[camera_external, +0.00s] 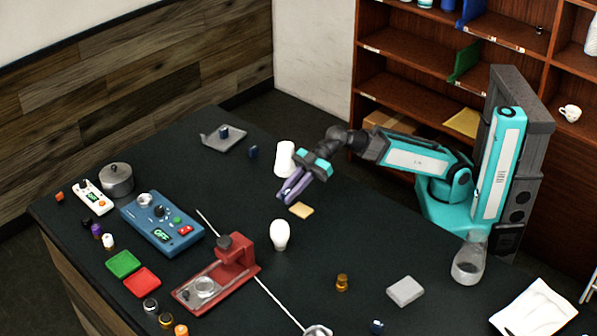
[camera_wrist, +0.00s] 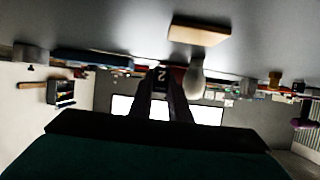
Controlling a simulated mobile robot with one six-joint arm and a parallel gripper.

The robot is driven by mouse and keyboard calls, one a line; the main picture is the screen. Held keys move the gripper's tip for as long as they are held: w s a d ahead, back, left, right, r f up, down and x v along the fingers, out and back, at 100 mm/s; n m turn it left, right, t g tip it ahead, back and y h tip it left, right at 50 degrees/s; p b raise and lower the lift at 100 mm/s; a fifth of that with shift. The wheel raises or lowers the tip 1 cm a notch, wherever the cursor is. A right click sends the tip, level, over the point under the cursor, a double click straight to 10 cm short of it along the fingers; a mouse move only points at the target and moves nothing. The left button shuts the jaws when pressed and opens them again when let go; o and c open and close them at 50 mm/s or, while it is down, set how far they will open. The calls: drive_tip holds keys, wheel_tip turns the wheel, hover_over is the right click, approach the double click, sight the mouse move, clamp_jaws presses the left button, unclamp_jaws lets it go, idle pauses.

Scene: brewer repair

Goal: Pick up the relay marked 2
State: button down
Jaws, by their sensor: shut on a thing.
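My gripper (camera_external: 290,193) hangs over the table, near a tan sponge-like block. In the wrist view its two dark fingers (camera_wrist: 160,92) are shut on a small dark relay (camera_wrist: 161,74) with a light "2" on its face. The relay sits between the fingertips. In the external view I cannot make it out apart from the fingers. Another dark blue block (camera_external: 253,152) stands on the table behind my gripper, and one like it (camera_external: 223,132) is on a grey tray; no marks are readable on them.
The tan block (camera_external: 302,210) lies close to the gripper; it also shows in the wrist view (camera_wrist: 198,33). A white bulb (camera_external: 280,235) stands in front, a white cylinder (camera_external: 285,158) behind. A red stand (camera_external: 225,270) and blue control box (camera_external: 162,222) are left.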

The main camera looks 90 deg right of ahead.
sight(299, 203)
drive_tip(key=shift+s+d+f+b, duration=0.1)
drive_tip(key=shift+s+d+b, duration=0.1)
drive_tip(key=shift+b, duration=0.6)
drive_tip(key=s, duration=0.2)
drive_tip(key=s+d, duration=0.1)
drive_tip(key=shift+d+r+p, duration=0.1)
drive_tip(key=shift+r+p, duration=0.15)
drive_tip(key=shift+p, duration=0.1)
drive_tip(key=shift+s+d+r, duration=0.1)
drive_tip(key=shift+s+d, duration=0.2)
drive_tip(key=shift+s, duration=0.3)
drive_tip(key=shift+s+d, duration=0.3)
drive_tip(key=shift+s, duration=0.3)
drive_tip(key=shift+s+d+b, duration=0.1)
drive_tip(key=shift+s+b, duration=0.15)
drive_tip(key=shift+b, duration=0.7)
drive_tip(key=shift+s+d+r+b, duration=0.1)
drive_tip(key=shift+s+d+b, duration=0.2)
drive_tip(key=shift+s+b, duration=0.55)
drive_tip(key=shift+w, duration=0.1)
